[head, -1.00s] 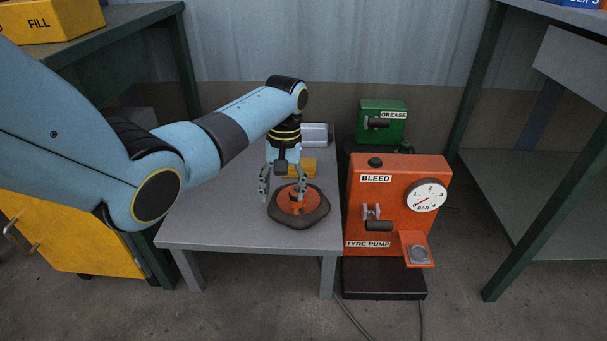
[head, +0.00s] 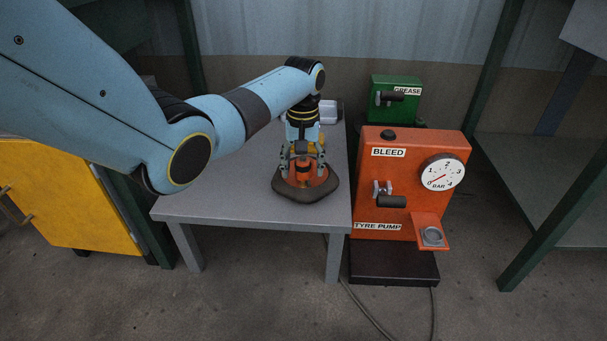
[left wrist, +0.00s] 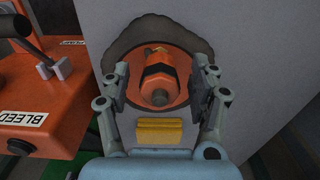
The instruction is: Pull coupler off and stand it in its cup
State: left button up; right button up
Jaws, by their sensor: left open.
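The coupler (left wrist: 158,82), orange with a dark band, stands on the orange hub of a dark tyre (head: 305,192) on the grey table. It also shows in the head view (head: 304,172). My left gripper (head: 304,160) is open, with its fingers on either side of the coupler; in the left wrist view (left wrist: 160,88) gaps show between the fingers and the coupler. The cup (head: 432,236) is a grey ring on a small orange shelf at the front of the orange tyre pump (head: 395,215). It looks empty. My right gripper is not in view.
A green grease box (head: 394,98) stands behind the pump. A yellow cabinet (head: 70,205) is at the left. A pump lever (head: 390,201) sticks out at the front.

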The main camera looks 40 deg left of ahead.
pick_arm(q)
jog(key=shift+f, duration=0.3)
grip_shut()
dwell(0.6)
